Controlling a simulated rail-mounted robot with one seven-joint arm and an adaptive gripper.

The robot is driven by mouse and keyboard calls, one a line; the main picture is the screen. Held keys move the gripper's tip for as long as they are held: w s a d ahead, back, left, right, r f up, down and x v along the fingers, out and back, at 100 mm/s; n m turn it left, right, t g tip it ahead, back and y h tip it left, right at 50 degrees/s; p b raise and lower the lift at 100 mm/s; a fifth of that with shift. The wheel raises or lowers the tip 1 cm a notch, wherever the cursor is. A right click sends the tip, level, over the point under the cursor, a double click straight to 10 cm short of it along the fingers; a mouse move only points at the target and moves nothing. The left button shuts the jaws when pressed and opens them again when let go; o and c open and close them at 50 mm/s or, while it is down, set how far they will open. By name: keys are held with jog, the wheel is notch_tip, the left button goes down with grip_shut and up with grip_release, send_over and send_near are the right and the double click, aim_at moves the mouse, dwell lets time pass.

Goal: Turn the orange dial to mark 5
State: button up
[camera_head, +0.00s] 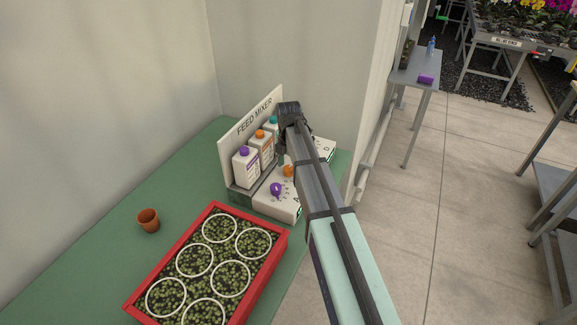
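The orange dial (288,171) sits on the sloped white front panel (281,206) of the feed mixer. Part of it shows just left of my arm. Its marks are too small to read, so I cannot tell its setting. A purple dial (276,189) is on the same panel, nearer the camera. My arm reaches over the panel from the lower right and covers its right part. The wrist (290,112) is above the mixer's far part. My gripper's fingers are hidden or too unclear to judge, and I cannot tell whether they touch anything.
Purple-capped (246,167), orange-capped (261,148) and teal-capped (273,124) bottles stand behind the panel, before the FEED MIXER sign (240,131). A red tray (172,261) of small plants with white rings lies in front. A terracotta pot (148,220) stands left. Green bench (90,265) is clear around it.

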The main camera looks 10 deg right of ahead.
aim_at(289, 168)
notch_tip(289, 168, up, 12)
dwell(0.7)
